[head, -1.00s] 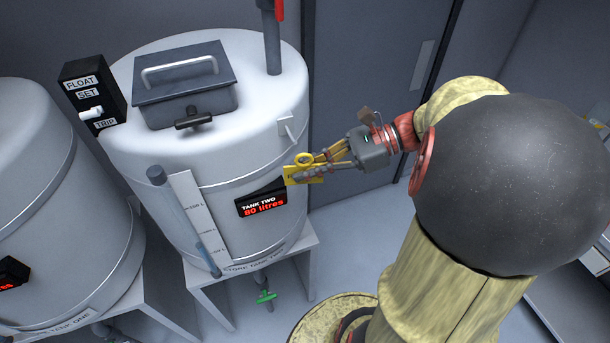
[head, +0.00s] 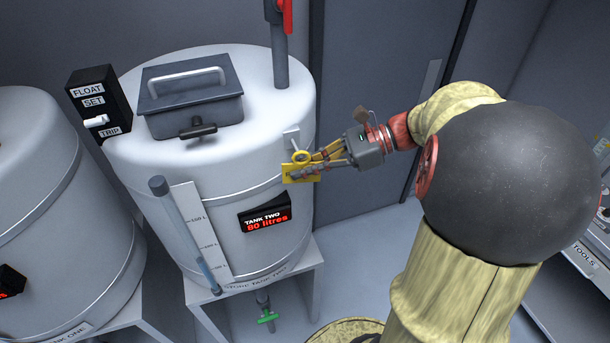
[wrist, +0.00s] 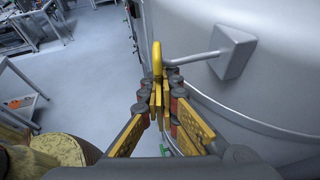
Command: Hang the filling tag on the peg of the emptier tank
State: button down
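The yellow filling tag (head: 299,173) has a ring at its top and is held upright at the right front of tank two (head: 225,190). My gripper (head: 318,166) is shut on the tag; the wrist view shows the tag's ring (wrist: 157,58) edge-on above my fingertips (wrist: 162,108). Tank two's peg (head: 291,139) is just above and left of the ring. In the wrist view, the peg's rod (wrist: 192,59) reaches left from its block (wrist: 233,50) to the ring. I cannot tell whether the rod passes through it. Tank two's display (head: 265,218) reads 80 litres.
Tank one (head: 50,200) stands at the left, its display (head: 10,281) cut off by the frame. A sight tube (head: 185,235) and a pipe with a red handle (head: 279,50) are on tank two. Open floor (wrist: 85,80) shows in the wrist view.

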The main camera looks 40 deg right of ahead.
jog(key=shift+w+d+f+b, duration=0.15)
jog(key=shift+w+b, duration=0.15)
jog(key=shift+w, duration=0.3)
jog(key=shift+w+d+b, duration=0.15)
jog(key=shift+w+b, duration=0.15)
jog(key=shift+w, duration=0.45)
jog(key=shift+w+d+p, duration=0.2)
jog(key=shift+w+p, duration=0.25)
jog(key=shift+p, duration=0.45)
jog(key=shift+f, duration=0.1)
jog(key=c, duration=2.1)
grip_release()
jog(key=shift+o, duration=0.7)
jog(key=shift+d, duration=0.1)
jog(key=v, duration=1.2)
